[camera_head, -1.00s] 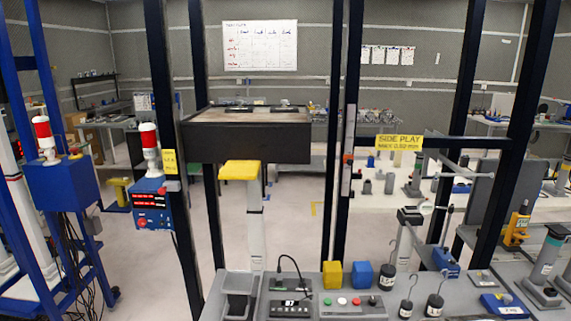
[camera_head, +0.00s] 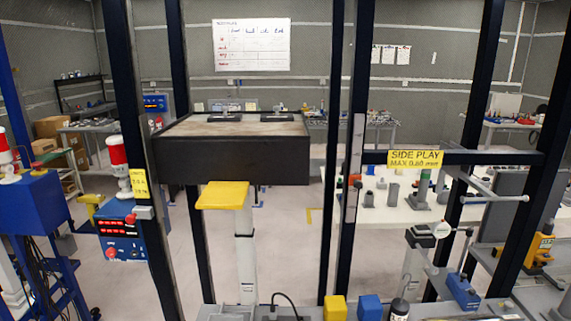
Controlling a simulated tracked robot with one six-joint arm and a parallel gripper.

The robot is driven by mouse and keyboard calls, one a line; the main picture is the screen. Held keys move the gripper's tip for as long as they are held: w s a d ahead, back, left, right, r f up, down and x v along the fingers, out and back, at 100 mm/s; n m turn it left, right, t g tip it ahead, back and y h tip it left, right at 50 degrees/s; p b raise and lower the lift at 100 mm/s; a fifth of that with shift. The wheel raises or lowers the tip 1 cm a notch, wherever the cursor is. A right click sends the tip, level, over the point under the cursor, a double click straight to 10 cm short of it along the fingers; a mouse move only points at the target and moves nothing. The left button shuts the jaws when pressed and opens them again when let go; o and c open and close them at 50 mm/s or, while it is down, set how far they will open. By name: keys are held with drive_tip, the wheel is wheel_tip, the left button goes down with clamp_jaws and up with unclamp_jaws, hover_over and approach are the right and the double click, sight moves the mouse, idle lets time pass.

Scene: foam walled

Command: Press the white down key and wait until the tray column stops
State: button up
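I cannot tell whether pad and tray touch. The white key is not in this view, and the key box that showed on the bench a second ago is below the picture's lower edge. My gripper is not in view.
Black posts (camera_head: 350,190) frame the space. The bench's back edge shows at the bottom with a yellow block (camera_head: 335,309), a blue block (camera_head: 370,308) and a dark weight (camera_head: 399,309). A blue box with a red-white beacon (camera_head: 118,165) stands left. Open floor (camera_head: 285,240) lies behind.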

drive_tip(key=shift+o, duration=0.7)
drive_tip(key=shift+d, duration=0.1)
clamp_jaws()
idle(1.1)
